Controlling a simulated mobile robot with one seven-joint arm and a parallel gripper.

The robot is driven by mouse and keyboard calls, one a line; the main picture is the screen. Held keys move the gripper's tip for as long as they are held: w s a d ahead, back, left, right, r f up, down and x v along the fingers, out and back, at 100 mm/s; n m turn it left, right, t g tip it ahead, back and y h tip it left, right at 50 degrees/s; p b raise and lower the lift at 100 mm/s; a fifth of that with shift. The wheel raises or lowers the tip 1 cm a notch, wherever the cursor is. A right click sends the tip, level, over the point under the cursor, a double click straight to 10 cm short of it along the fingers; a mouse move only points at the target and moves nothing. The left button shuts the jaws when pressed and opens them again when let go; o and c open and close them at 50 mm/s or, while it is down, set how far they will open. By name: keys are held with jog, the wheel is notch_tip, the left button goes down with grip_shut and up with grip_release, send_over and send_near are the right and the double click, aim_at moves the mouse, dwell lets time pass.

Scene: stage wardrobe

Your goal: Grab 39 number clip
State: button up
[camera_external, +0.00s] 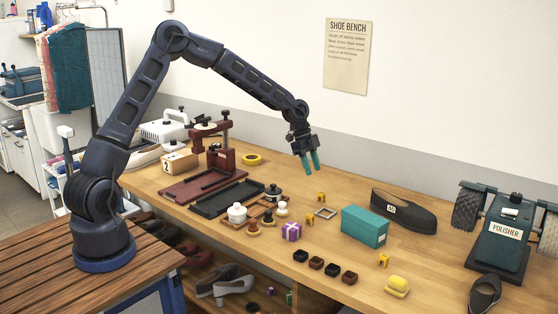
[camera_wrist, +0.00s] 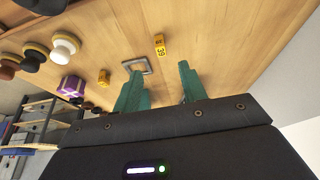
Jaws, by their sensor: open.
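The yellow clip marked 39 (camera_wrist: 160,50) lies on the wooden bench, ahead of my gripper in the wrist view. In the external view it appears to be the yellow clip (camera_external: 321,197) just behind the small square frame (camera_external: 326,213); its number is too small to read there. My gripper (camera_external: 310,161) hangs above the bench near the wall, with its teal fingers apart and empty. In the wrist view the fingers of my gripper (camera_wrist: 161,88) point toward the clip, with a gap before it. A second yellow clip (camera_external: 310,221) lies between the frame and a purple box (camera_external: 291,232).
A third yellow clip (camera_external: 383,261) lies nearer the front, beside a teal box (camera_external: 365,226). A dark shoe (camera_external: 404,211) and a polisher (camera_external: 502,240) are right. The bench behind the 39 clip is clear.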

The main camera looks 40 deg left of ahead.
aim_at(321, 193)
jog(key=shift+d+x, duration=0.15)
jog(key=shift+x, duration=2.65)
jog(key=shift+d+x, duration=0.15)
jog(key=shift+x, duration=2.65)
jog(key=shift+r, duration=0.2)
grip_shut()
